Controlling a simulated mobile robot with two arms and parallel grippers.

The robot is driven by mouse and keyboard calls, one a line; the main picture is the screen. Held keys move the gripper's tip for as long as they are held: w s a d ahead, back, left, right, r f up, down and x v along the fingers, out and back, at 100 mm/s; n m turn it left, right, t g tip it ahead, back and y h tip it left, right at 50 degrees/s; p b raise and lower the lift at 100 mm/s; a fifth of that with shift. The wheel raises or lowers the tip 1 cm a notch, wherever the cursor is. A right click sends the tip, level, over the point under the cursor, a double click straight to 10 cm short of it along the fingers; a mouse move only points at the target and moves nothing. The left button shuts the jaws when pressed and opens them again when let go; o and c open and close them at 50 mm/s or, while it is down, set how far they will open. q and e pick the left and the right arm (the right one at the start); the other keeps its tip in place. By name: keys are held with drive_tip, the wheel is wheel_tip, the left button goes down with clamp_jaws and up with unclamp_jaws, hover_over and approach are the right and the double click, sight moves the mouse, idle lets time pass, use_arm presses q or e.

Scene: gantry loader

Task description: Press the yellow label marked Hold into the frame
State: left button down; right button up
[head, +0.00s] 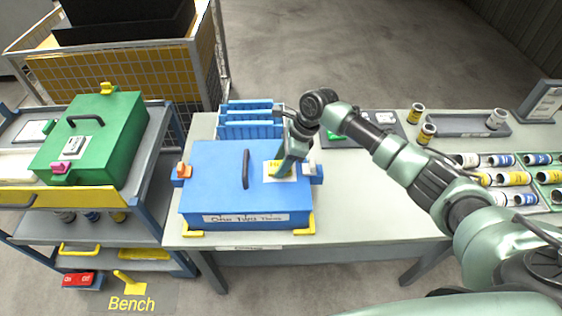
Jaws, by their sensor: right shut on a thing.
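A blue case (215,180) with a dark handle sits on the bench, its front marked One Two Three. A white frame (282,179) lies on the right part of its lid. A yellow label (274,167) shows at the frame, partly covered by my right gripper (281,170). My right gripper points down over the frame and is shut on the yellow label. The lettering on the label is too small and hidden to read fully. I cannot tell whether the label is seated in the frame. My left gripper is not in view.
A green case (104,135) stands on a cart at the left. Blue racks (248,108) stand behind the blue case. Yellow and white cylinders (427,134) and trays of rolls (510,179) occupy the bench's right side. A wire cage (120,75) stands behind.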

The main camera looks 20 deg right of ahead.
drive_tip(key=shift+f+p, duration=0.35)
drive_tip(key=shift+p, duration=0.05)
drive_tip(key=o, duration=1.9)
wheel_tip(320, 180, up, 5)
drive_tip(key=p, duration=0.6)
drive_tip(key=shift+r, duration=1)
